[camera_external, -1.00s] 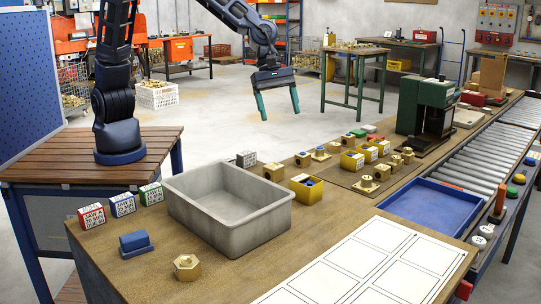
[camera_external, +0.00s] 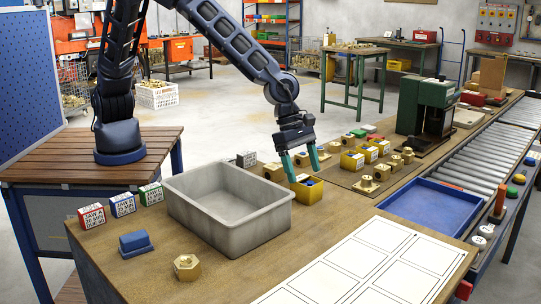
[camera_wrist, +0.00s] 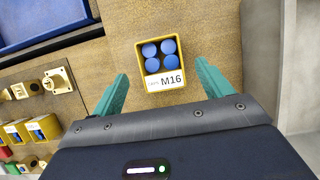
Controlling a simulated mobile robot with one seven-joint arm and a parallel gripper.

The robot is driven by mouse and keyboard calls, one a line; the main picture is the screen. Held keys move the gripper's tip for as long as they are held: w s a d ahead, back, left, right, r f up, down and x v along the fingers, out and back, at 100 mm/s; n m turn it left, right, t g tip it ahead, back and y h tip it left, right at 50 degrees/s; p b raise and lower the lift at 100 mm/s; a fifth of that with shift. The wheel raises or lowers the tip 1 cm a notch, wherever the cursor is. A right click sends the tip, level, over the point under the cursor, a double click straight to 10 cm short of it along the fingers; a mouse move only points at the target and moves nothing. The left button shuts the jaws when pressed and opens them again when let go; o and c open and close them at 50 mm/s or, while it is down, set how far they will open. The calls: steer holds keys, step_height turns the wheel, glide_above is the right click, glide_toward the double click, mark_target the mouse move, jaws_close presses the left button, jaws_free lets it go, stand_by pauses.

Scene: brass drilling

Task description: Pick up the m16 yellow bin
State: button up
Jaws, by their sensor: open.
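The M16 yellow bin (camera_wrist: 160,98) holds several blue round caps and bears a white label reading M16. In the wrist view it sits on the brown bench top, ahead of and between my two teal fingers. In the external view the bin (camera_external: 312,195) stands right of the grey tub, partly hidden behind my fingertips. My gripper (camera_external: 303,178) is open and empty, pointing down just above and beside the bin. It also shows in the wrist view (camera_wrist: 163,72), with the fingers spread wider than the bin.
The grey tub (camera_external: 180,198) stands close left of the bin. More yellow bins (camera_external: 352,161) and brass parts (camera_external: 367,184) stand to the right on a mat. A blue tray (camera_external: 432,206) and white marked sheet (camera_external: 372,262) lie nearer. Bare bench surrounds the M16 bin.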

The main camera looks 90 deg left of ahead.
mark_target(308, 188)
steer(key=shift+x, duration=2.9)
steer(key=shift+s+r, duration=0.1)
steer(key=c, duration=1.1)
steer(key=shift+d+r, duration=0.1)
